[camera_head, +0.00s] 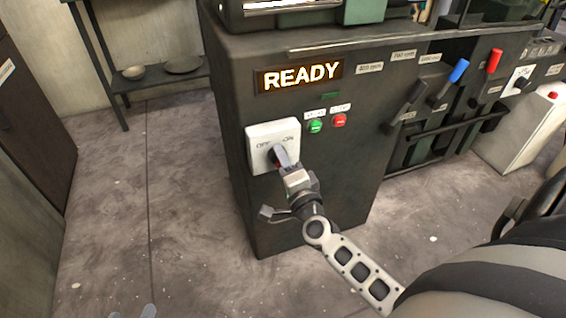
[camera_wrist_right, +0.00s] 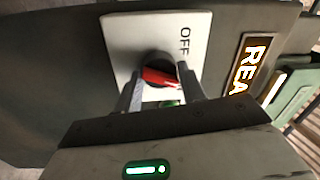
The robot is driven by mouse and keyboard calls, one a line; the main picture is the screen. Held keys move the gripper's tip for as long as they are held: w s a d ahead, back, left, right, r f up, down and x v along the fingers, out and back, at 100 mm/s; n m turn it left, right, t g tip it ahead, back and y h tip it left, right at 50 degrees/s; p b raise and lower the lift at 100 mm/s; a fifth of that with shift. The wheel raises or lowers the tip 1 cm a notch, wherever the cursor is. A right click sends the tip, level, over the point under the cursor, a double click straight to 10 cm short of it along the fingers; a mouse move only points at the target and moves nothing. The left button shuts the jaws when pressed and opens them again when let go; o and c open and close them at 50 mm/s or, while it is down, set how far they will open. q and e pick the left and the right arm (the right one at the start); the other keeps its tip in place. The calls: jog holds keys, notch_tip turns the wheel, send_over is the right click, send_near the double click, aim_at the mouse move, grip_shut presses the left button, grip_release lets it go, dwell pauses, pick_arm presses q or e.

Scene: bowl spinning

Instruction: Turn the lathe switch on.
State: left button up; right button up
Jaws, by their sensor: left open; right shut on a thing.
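The lathe switch is a white plate (camera_head: 262,131) with OFF and ON lettering on the front of the dark machine cabinet. In the right wrist view its plate (camera_wrist_right: 130,38) carries a round black base and a red knob (camera_wrist_right: 160,78). My right gripper (camera_head: 282,157) is at the switch. Its two fingers are shut on the red knob, one on each side, and mostly hide it in the head view. I cannot tell which label the knob points at. My left gripper (camera_head: 131,312) is open, with only its fingertips showing at the bottom edge, away from the switch.
A lit READY sign (camera_head: 302,76) is above and right of the switch. A green button (camera_head: 315,126) and a red button (camera_head: 339,120) are to its right. Several levers, including a blue-tipped one (camera_head: 458,70), are further right. The floor (camera_head: 165,190) left of the cabinet is clear.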

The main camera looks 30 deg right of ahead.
pick_arm(q)
jog(key=shift+d+r+b, duration=0.2)
jog(key=shift+r+b, duration=0.1)
pick_arm(e)
jog(key=shift+f+m+h, duration=0.2)
jog(key=shift+m+h, duration=0.1)
jog(key=shift+m, duration=2.1)
pick_arm(q)
jog(key=shift+f, duration=0.1)
pick_arm(e)
jog(key=o, duration=0.9)
pick_arm(q)
jog(key=shift+s+f, duration=0.1)
pick_arm(e)
jog(key=shift+o, duration=0.2)
jog(key=shift+r, duration=0.1)
jog(key=shift+s, duration=0.1)
pick_arm(q)
jog(key=shift+a+f, duration=0.15)
jog(key=shift+f, duration=0.05)
pick_arm(e)
jog(key=r+v, duration=0.1)
jog(key=v, duration=1.1)
jog(key=shift+f, duration=0.45)
